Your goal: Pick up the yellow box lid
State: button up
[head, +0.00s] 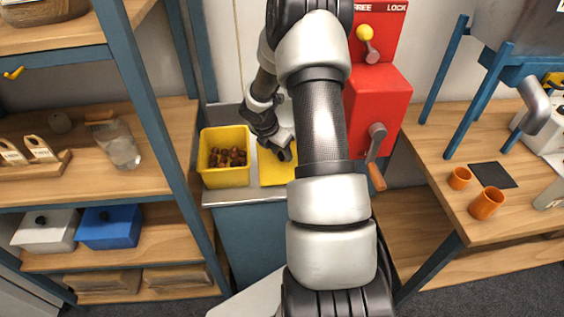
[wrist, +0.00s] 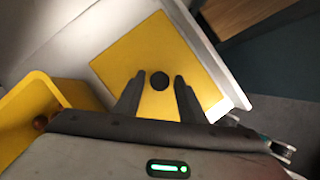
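The yellow box lid (wrist: 175,50) is a flat yellow square with a round dark knob (wrist: 159,81) in its middle. It lies on a light counter, and part of it shows in the head view (head: 272,172) beside my arm. My gripper (wrist: 158,85) is over the lid with its two dark fingers apart, one on each side of the knob. I cannot tell whether the fingers touch the knob. In the head view my gripper (head: 283,152) points down at the lid, and my arm hides the lid's right part.
The open yellow box (head: 225,177) holding several chestnuts (head: 228,157) stands just left of the lid. A red machine (head: 378,105) with a crank handle stands on the right. Shelves (head: 90,160) are at left. A table (head: 500,185) with orange cups (head: 486,204) is at right.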

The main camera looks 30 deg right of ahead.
grip_shut()
jog(key=shift+r, duration=0.15)
